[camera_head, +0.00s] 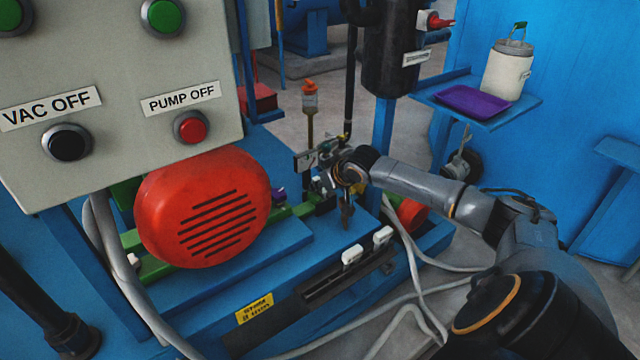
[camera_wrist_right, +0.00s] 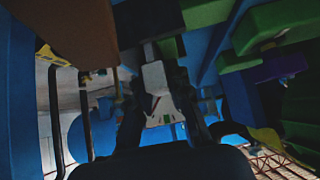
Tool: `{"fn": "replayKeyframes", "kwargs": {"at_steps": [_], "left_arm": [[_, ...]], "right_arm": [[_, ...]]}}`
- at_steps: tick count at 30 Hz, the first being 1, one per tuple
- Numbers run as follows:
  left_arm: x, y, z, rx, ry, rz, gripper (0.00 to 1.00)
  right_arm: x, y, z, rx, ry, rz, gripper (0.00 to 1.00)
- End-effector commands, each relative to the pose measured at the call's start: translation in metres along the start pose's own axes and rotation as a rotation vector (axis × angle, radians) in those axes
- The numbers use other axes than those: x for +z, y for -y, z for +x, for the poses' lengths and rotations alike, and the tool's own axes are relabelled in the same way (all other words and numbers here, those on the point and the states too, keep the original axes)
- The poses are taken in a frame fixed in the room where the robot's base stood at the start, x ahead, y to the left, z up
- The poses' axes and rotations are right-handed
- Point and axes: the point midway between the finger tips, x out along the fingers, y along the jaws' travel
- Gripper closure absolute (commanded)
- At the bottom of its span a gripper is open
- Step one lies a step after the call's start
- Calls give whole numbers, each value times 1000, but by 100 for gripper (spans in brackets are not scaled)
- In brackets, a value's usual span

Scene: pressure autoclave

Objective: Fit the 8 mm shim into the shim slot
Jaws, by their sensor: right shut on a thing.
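My right gripper (camera_head: 324,180) is beside the pump coupling, to the right of the red ribbed motor cover (camera_head: 205,208). In the wrist view, my right gripper (camera_wrist_right: 160,112) is shut on a small pale piece with a dark edge (camera_wrist_right: 155,78), which looks like the shim. Its size mark cannot be read. In the head view the fingers and coupling hide it. The shim slot cannot be made out clearly. Two white-tabbed pieces (camera_head: 351,255) stand in a black rack (camera_head: 335,285) on the blue base. My left gripper is not in view.
A green rail (camera_head: 160,266) and a blue base (camera_head: 290,322) lie around the motor. A grey button panel (camera_head: 120,90) overhangs on the left. Grey hoses (camera_head: 412,262) run under my right arm. A purple tray (camera_head: 474,99) and white canister (camera_head: 507,72) stand on a shelf.

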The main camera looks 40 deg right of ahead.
Motion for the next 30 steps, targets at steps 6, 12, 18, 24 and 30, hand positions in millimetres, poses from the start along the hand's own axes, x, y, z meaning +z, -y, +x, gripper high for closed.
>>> {"fn": "replayKeyframes", "kwargs": {"at_steps": [6, 12, 18, 24, 30], "left_arm": [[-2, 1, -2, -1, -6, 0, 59], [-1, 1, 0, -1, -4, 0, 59], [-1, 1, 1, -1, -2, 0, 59], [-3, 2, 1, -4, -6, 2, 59], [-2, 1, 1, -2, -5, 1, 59]], "right_arm": [[4, 1, 2, -1, 7, 1, 100], [5, 0, 2, 0, 9, 1, 55], [5, 0, 2, 1, 10, 1, 55], [6, -1, -3, 2, 12, 0, 55], [4, 0, -33, 2, 9, -7, 55]]}}
